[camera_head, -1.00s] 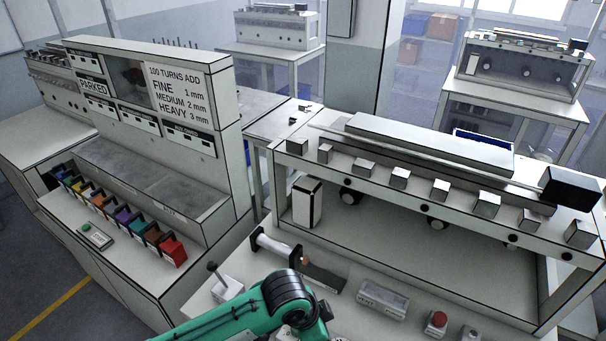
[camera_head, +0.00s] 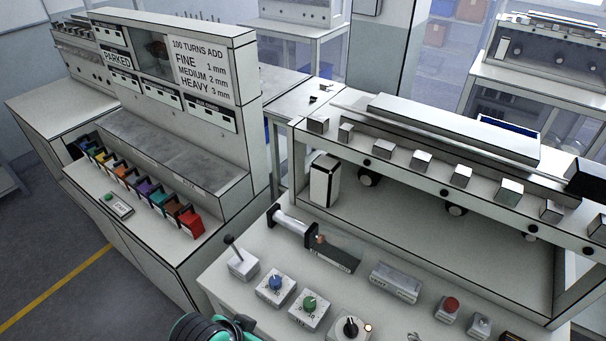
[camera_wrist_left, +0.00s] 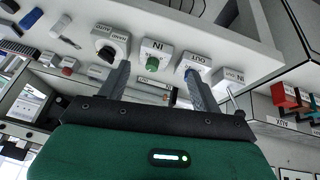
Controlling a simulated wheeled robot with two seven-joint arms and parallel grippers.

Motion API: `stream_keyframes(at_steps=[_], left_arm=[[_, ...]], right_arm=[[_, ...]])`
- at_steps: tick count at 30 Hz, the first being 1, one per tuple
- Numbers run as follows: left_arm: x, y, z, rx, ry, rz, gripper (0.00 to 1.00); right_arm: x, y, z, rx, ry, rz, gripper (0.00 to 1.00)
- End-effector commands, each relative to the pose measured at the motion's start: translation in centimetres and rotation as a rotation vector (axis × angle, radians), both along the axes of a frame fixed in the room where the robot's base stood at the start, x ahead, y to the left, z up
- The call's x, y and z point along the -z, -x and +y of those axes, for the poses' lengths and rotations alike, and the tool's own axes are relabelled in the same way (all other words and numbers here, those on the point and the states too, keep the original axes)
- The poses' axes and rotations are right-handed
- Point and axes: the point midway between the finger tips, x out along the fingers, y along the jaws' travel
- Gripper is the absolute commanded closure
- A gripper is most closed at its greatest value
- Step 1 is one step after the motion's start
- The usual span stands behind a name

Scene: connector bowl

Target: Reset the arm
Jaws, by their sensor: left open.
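My left arm (camera_head: 205,328) shows at the bottom edge of the head view as a black and green link; its gripper is out of that view. In the left wrist view my left gripper (camera_wrist_left: 157,85) is open and empty, its two grey fingers apart. Beyond the fingers are the control boxes: one with a green knob (camera_wrist_left: 153,63), one with a blue knob (camera_wrist_left: 190,72) and one with a black knob (camera_wrist_left: 106,52). I cannot tell whether the fingers touch them. My right gripper is not in view.
In the head view, a lever box (camera_head: 241,263), the blue knob (camera_head: 275,283), green knob (camera_head: 309,304), black knob (camera_head: 350,327) and red button (camera_head: 450,304) stand on the bench front. A framed machine (camera_head: 440,170) stands behind. Colored bins (camera_head: 190,222) line the left bench.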

Motion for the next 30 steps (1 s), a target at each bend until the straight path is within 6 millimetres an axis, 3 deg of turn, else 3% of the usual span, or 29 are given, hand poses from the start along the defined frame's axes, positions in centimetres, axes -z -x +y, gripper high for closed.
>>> stream_keyframes(at_steps=[1,6,16,26,30], left_arm=[[0.4,1.1,1.7,-0.053,-0.017,0.018,0.35],[1.2,3.7,6.6,-0.191,-0.085,0.055,0.35],[2.0,8.2,13.4,-0.368,-0.207,0.109,0.35],[11.9,6.0,12.8,-0.353,-0.211,0.138,0.35],[17.8,5.7,12.6,-0.347,-0.215,0.158,0.35]], right_arm=[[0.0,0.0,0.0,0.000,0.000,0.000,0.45],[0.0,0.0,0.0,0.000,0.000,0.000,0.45],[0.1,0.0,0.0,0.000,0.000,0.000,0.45],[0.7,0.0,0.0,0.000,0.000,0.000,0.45],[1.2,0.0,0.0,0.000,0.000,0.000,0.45]])
